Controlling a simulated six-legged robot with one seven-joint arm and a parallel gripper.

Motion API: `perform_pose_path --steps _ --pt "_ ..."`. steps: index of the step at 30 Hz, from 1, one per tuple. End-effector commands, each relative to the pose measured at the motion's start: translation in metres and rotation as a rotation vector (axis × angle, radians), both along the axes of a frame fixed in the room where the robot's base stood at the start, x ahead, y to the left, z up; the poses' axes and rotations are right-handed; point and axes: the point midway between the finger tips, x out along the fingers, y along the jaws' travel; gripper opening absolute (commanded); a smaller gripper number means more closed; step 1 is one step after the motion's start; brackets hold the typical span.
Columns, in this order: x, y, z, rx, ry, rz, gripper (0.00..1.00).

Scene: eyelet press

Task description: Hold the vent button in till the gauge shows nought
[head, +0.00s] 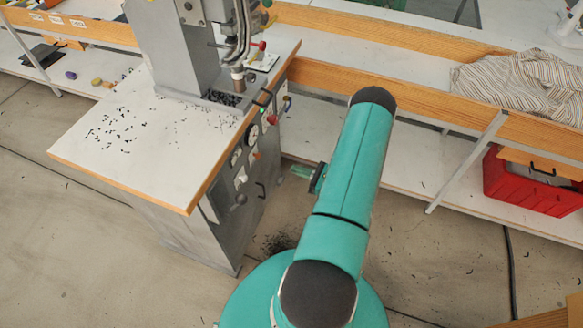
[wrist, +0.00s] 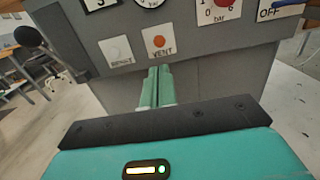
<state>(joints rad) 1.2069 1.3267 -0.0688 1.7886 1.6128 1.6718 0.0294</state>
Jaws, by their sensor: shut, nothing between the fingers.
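The vent button (wrist: 158,42) is a small orange-red button on a white plate marked VENT, on the grey front panel of the press in the wrist view. My gripper (wrist: 160,70) is shut and empty, its two green fingers side by side just below the VENT plate. The fingertips do not cover the button, and I see no contact with it. A round white gauge (wrist: 150,3) is cut off by the top edge, so its needle cannot be read. In the head view my gripper (head: 298,172) is right of the press panel, partly behind my arm.
Beside the vent button is a white button (wrist: 115,49). The press table (head: 150,135) bears black scraps. A red crate (head: 530,185) stands under the shelf at right.

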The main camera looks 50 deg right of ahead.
Motion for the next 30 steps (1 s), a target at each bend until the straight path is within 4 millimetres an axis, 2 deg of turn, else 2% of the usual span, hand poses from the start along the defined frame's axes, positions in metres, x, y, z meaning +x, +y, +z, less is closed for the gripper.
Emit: perform_pose_path --steps 9,16,21,30 --pt "0.06 0.022 0.002 0.0 0.0 0.004 0.0" --pt "0.098 0.035 0.004 -0.001 0.001 0.003 0.0" --pt "0.112 0.039 0.004 -0.001 0.001 0.001 0.0" --pt "0.114 0.039 0.004 0.0 0.001 0.0 0.0"
